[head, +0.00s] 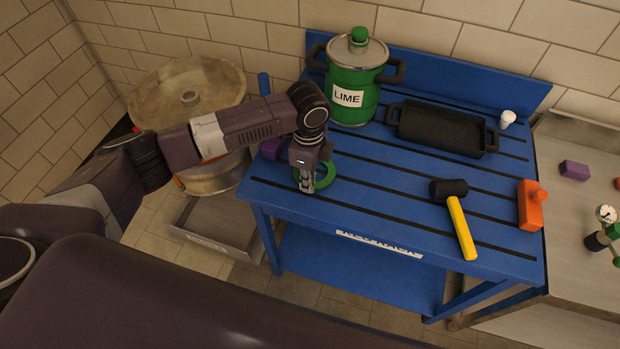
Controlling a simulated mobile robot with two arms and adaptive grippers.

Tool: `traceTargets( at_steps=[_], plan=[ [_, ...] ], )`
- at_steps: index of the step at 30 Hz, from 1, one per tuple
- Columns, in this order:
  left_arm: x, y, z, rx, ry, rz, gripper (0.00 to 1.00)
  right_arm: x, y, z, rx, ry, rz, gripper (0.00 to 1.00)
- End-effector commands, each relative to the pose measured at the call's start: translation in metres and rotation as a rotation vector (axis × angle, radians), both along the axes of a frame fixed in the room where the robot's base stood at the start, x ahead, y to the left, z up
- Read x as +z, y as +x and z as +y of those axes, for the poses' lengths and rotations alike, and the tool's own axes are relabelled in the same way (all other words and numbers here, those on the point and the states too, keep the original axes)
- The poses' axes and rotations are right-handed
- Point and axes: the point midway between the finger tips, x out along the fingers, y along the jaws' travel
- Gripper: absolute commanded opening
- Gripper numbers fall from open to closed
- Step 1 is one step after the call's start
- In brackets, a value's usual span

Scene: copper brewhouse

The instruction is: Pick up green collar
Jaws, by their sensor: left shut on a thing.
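A green collar (327,177), a ring shape, is at the left part of the blue slatted table (389,206). My left gripper (307,184) points down over the collar's left side and is shut on it. The gripper hides part of the ring. I cannot tell whether the collar touches the table top. My right gripper is not in view.
A green pot labelled LIME (352,97) and a black tray (441,128) stand at the back. A black-headed mallet with a yellow handle (461,228) and an orange block (529,206) lie at right. A purple object (272,149) is just left of my gripper.

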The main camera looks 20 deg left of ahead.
Motion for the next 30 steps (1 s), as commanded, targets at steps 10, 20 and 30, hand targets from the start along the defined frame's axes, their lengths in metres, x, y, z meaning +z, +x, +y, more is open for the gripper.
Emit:
traceTargets(
  at_steps=[10,20,30],
  plan=[
    [0.054,0.002,0.0,-0.001,-0.001,-0.008,0.0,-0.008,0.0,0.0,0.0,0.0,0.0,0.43],
    [0.148,0.002,-0.001,0.0,-0.001,-0.006,0.0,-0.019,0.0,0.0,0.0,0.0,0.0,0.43],
    [0.195,0.001,0.0,0.001,0.0,-0.001,0.0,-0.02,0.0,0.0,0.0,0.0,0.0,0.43]
  ],
)
